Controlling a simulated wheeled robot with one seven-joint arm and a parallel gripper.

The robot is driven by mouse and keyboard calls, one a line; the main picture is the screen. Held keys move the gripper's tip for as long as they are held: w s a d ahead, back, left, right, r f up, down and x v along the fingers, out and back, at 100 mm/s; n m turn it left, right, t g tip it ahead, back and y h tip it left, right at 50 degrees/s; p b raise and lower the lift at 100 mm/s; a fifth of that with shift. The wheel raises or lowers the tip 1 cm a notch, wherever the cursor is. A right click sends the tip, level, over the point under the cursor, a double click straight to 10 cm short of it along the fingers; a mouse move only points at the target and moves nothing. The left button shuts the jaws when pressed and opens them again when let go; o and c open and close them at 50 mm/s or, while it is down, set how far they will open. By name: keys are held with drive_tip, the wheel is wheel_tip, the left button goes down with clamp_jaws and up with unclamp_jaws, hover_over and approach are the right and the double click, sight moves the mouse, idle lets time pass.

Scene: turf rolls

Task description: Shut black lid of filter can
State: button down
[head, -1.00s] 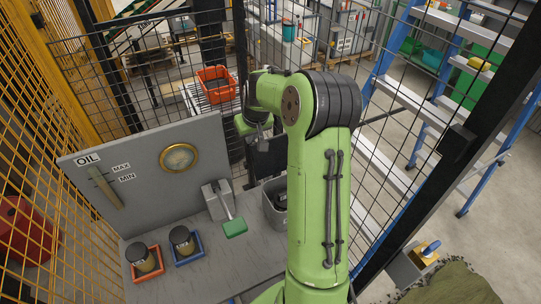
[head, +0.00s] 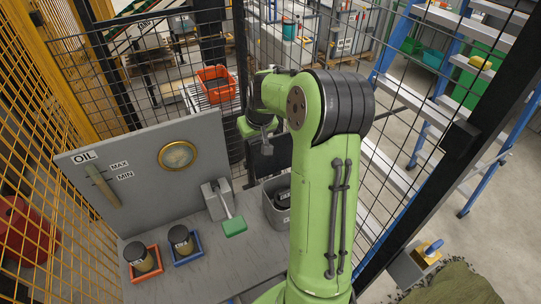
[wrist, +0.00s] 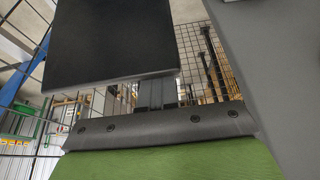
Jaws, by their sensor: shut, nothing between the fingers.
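The filter can (head: 270,214) is a grey bin on the grey bench, partly hidden by my arm in the head view. Dark things show inside it. Its black lid (head: 262,166) stands raised, roughly upright, behind the can's opening. My gripper (head: 268,147) is above the can, by the lid's upper edge, with its fingers shut and empty. In the wrist view, a dark flat panel, seemingly the lid (wrist: 105,40), fills the upper left and overlaps the ends of my fingers (wrist: 155,85). I cannot tell whether they touch.
Two filters sit in an orange tray (head: 143,277) and a blue tray (head: 187,262). A grey gauge panel (head: 140,180) backs the bench. Black mesh fencing stands behind.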

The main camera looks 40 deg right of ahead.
drive_tip(key=shift+s+a+b, duration=0.85)
drive_tip(key=shift+s+b, duration=0.1)
drive_tip(key=shift+s, duration=2.45)
wheel_tip(320, 180, up, 10)
drive_tip(key=p, duration=0.7)
drive_tip(key=shift+f, duration=0.2)
